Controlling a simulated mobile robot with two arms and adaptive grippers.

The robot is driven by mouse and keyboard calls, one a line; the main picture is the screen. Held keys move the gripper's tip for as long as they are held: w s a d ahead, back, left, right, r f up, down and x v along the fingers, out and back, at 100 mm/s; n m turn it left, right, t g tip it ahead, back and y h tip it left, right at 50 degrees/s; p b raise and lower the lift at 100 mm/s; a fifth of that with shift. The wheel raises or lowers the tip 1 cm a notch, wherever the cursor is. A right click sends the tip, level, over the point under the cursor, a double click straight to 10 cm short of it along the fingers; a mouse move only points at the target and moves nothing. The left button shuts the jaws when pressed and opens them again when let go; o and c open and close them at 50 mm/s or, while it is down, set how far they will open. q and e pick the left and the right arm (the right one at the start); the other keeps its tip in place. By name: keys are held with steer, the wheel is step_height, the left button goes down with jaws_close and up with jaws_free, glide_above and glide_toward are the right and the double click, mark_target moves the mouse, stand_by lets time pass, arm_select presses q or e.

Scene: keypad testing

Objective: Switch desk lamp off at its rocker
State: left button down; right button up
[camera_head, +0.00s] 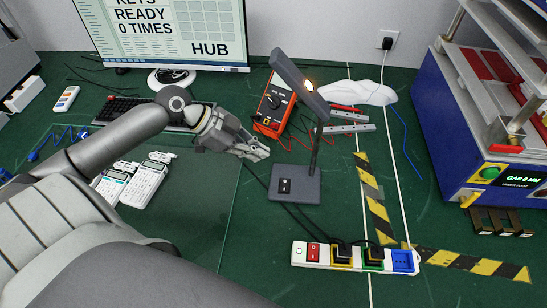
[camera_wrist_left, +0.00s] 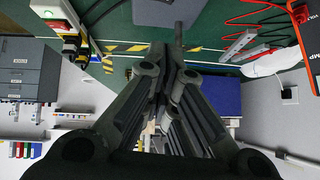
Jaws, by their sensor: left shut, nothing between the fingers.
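The desk lamp (camera_head: 316,130) is dark grey and stands upright on a square base (camera_head: 305,192), with its head angled up to the left. A bright glow (camera_head: 309,85) shows at its head, so it appears lit. The black rocker (camera_head: 284,186) sits on the left part of the base. My left gripper (camera_head: 264,153) is shut and empty, just above and left of the rocker and apart from it in the picture. In the left wrist view its fingers (camera_wrist_left: 172,62) are together, with a grey part of the lamp (camera_wrist_left: 168,12) beyond them. My right gripper is not in view.
A power strip (camera_head: 352,256) with plugs lies in front of the lamp. An orange multimeter (camera_head: 274,105) is behind it, and calculators (camera_head: 143,182) lie at left. A blue press machine (camera_head: 475,120) stands at right. Striped tape (camera_head: 374,200) and cables cross the green mat.

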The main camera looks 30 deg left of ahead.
arm_select(q)
steer(key=p, duration=0.1)
glide_above(282, 182)
steer(key=f, duration=0.6)
steer(key=shift+s, duration=0.3)
steer(key=f, duration=0.2)
steer(key=f+p, duration=0.1)
steer(key=shift+w+d+f, duration=0.1)
steer(key=shift+w+f, duration=0.15)
steer(key=shift+f, duration=0.6)
steer(key=shift+w+f+b, duration=0.1)
steer(key=shift+f+b, duration=0.25)
steer(key=shift+b, duration=0.15)
